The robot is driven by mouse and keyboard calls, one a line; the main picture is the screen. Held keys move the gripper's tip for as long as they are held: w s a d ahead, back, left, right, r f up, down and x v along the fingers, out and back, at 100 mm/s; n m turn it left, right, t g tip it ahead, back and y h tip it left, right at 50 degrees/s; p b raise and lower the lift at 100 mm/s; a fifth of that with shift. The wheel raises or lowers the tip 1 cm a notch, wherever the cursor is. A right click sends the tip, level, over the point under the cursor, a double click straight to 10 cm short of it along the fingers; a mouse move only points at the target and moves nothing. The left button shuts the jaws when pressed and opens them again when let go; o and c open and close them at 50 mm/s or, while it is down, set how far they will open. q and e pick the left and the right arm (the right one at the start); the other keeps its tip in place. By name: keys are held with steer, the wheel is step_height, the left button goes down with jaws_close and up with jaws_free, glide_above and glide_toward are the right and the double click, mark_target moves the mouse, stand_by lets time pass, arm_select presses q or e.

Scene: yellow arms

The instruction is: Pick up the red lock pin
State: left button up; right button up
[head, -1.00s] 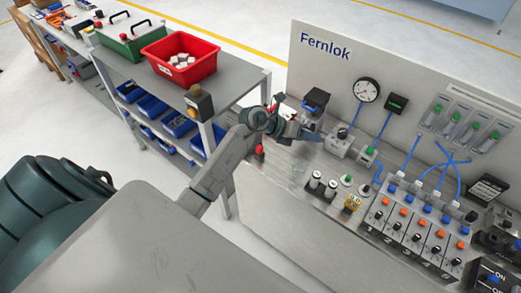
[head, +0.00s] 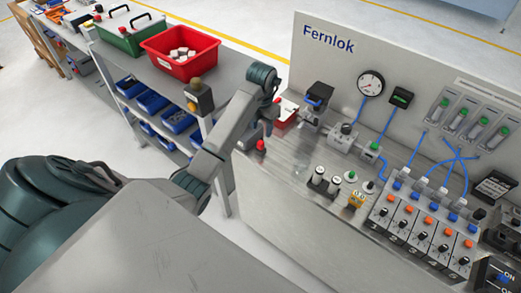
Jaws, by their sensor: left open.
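My left arm reaches across the gap to the left end of the Fernlok bench. My left gripper (head: 268,112) hangs below the wrist there, beside the red parts; its fingers are small and partly hidden, and it counts as open. A small red piece (head: 261,145), possibly the red lock pin, shows at the bench's left edge just below the gripper, apart from it as far as I can see. A red box (head: 288,113) with a pale top stands right of the gripper. My right gripper is out of view.
Right of the gripper stand a black-topped valve unit (head: 319,96), a gauge (head: 370,84) and blue hoses. A shelf with a red bin (head: 180,53) stands left.

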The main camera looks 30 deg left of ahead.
mark_target(261, 142)
arm_select(q)
steer(key=shift+f+b, duration=1.15)
steer(key=shift+f, duration=0.45)
step_height(261, 142, down, 3)
steer(key=shift+s+f+b, duration=0.1)
steer(key=shift+s+b, duration=0.05)
steer(key=shift+b, duration=1.05)
steer(key=shift+f, duration=0.35)
steer(key=shift+c, duration=0.7)
steer(key=shift+r, duration=0.1)
jaws_close()
